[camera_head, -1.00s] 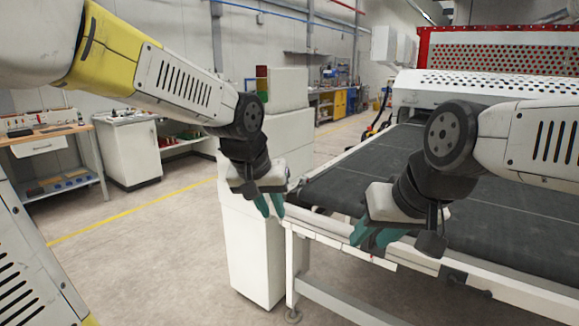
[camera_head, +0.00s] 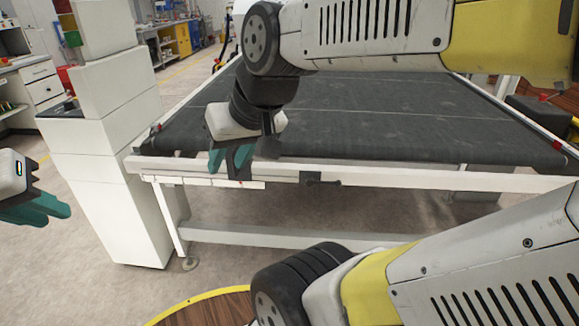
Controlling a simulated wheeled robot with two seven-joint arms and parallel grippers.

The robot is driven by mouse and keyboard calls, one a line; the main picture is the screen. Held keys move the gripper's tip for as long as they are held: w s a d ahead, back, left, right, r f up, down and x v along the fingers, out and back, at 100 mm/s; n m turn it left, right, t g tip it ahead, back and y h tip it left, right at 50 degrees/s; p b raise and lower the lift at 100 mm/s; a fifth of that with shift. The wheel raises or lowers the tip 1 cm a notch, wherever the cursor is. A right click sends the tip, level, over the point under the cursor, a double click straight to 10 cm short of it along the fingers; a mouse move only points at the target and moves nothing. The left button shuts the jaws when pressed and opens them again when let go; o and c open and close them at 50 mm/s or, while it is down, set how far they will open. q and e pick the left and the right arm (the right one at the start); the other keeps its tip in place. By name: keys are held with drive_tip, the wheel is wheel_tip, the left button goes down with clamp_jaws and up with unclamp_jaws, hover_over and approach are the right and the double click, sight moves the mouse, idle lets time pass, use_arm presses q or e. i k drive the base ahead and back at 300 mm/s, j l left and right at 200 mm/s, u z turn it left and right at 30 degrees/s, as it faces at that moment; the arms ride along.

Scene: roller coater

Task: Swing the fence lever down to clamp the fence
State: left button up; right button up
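My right gripper (camera_head: 228,163) points down in front of the black belt's near left corner, just above the white front rail. Its teal fingers look apart, with no held object visible between them. My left gripper (camera_head: 52,214) is at the left picture edge, over the floor. Its teal fingertips look apart and empty. A small dark fitting with a short handle (camera_head: 313,180) sits under the front rail, right of my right gripper. It may be the fence lever, but I cannot be sure. A pale bar (camera_head: 215,183), perhaps part of the fence, lies along the rail below my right gripper.
The machine's black belt (camera_head: 390,115) fills the upper middle. A white stepped cabinet (camera_head: 112,150) stands at its left, between the two grippers. Drawers (camera_head: 40,78) are at the far left. The floor in front of the machine's legs is clear.

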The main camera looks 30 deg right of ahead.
sight(310, 181)
drive_tip(key=z, duration=1.4)
drive_tip(key=i+j+z, duration=0.35)
drive_tip(key=i, duration=0.1)
